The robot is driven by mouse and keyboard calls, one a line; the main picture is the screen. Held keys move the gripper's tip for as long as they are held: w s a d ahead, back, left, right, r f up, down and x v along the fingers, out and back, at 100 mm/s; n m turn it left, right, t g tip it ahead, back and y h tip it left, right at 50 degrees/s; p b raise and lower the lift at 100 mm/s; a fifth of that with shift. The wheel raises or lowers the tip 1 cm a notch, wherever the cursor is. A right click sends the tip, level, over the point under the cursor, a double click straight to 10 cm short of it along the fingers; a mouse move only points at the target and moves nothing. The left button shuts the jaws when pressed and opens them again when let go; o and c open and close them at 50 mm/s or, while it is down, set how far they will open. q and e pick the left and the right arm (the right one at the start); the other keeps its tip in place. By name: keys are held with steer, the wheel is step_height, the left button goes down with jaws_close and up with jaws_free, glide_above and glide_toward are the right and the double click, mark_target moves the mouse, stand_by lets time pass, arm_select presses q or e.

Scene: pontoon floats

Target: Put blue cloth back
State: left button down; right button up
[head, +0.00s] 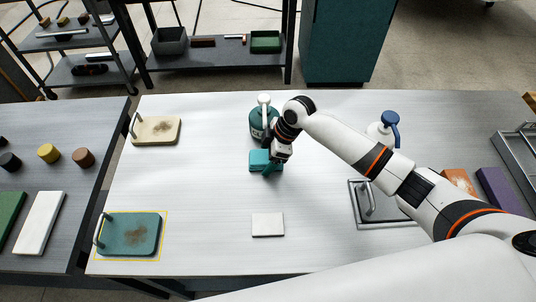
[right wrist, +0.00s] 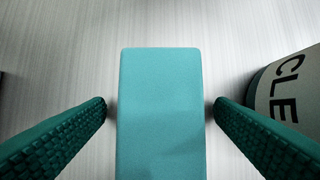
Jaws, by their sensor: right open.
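The blue cloth, a teal-blue folded block (head: 257,161), lies on the light table just in front of a teal bottle. In the right wrist view the cloth (right wrist: 161,115) stands between the two textured fingers, with its top face toward the camera. My right gripper (head: 267,167) is down at the cloth, partly hiding it in the head view. Its jaws (right wrist: 160,112) are open, one finger on each side, with narrow gaps at the tips. My left gripper is not in view.
The teal bottle (head: 258,124) stands close behind the gripper. A white cloth (head: 267,224) lies in front. A teal stained board (head: 130,233) and a beige one (head: 154,131) are left. A metal tray (head: 357,211), orange block (head: 460,181) and purple block (head: 497,188) are right.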

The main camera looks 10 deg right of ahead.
steer(key=b+v, duration=0.1)
steer(key=v, duration=1.1)
steer(key=shift+a+r, duration=0.1)
